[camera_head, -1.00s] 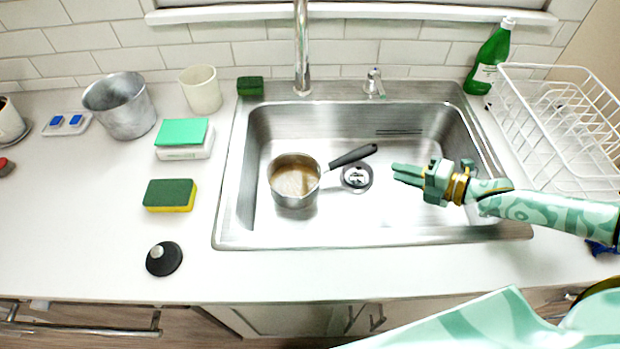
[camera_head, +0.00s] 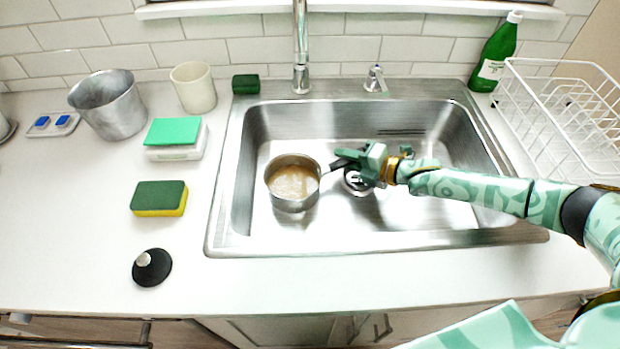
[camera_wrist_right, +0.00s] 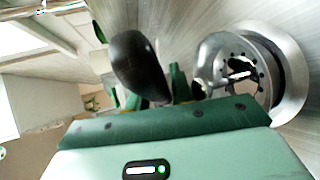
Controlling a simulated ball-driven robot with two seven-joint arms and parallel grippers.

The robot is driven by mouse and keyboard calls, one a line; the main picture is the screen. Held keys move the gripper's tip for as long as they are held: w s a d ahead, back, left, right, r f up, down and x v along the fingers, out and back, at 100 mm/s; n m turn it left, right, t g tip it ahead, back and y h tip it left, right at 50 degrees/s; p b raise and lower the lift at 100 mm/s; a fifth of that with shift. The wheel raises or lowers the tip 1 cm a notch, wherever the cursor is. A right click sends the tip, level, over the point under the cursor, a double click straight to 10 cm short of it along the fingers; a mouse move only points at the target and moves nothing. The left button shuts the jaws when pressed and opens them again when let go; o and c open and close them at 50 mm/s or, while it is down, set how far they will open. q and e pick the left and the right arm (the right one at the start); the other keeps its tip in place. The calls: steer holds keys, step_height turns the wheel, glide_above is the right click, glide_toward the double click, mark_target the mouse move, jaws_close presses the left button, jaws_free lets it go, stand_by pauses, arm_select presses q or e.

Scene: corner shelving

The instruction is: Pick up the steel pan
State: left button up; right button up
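The steel pan (camera_head: 291,199) sits in the sink's left half, holding brownish liquid. Its black handle points right, toward my right gripper (camera_head: 346,160), which covers most of it in the head view. In the right wrist view the dark handle (camera_wrist_right: 138,62) is large, close to the green fingers (camera_wrist_right: 160,92) of my right gripper. The fingers look apart, with the handle end at or between them; firm contact does not show. My left gripper is not in view.
The steel sink (camera_head: 228,200) has a drain (camera_head: 357,182) below my right gripper. A faucet (camera_head: 301,60) stands behind. Sponges, a pot (camera_head: 110,108) and a cup (camera_head: 194,88) are on the left counter. A white dish rack (camera_head: 560,125) and green bottle (camera_head: 495,55) are at right.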

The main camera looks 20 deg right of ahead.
steer(key=shift+r, duration=0.1)
jaws_close()
steer(key=shift+r, duration=0.15)
